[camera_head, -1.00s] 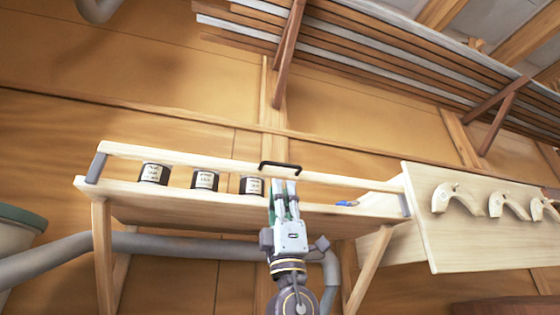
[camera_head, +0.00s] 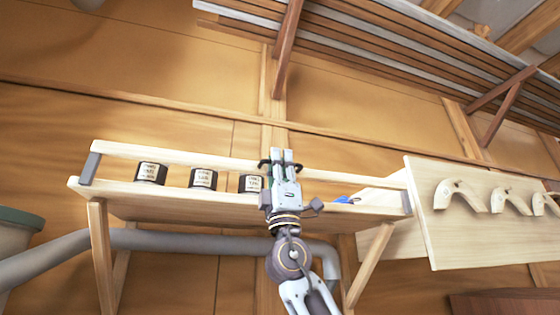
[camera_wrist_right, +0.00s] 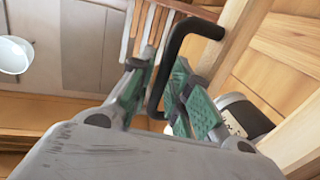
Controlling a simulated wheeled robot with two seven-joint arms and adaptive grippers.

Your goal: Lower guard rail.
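The guard rail (camera_head: 215,160) is a pale wooden bar along the front of the wall shelf (camera_head: 160,200), held between grey end brackets. It stands raised above the shelf edge. Its black handle (camera_head: 264,164) is mostly hidden behind my right gripper (camera_head: 282,156). In the right wrist view the black handle (camera_wrist_right: 170,55) passes between the green-padded fingers of my right gripper (camera_wrist_right: 162,95). The fingers are apart, with a gap showing around the handle. I cannot tell whether either finger touches it. My left gripper is not in view.
Several dark tins (camera_head: 203,178) stand on the shelf behind the rail. A blue item (camera_head: 346,199) lies to the right. A board with curved wooden pieces (camera_head: 440,235) is at the right. A grey pipe (camera_head: 170,244) runs below the shelf.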

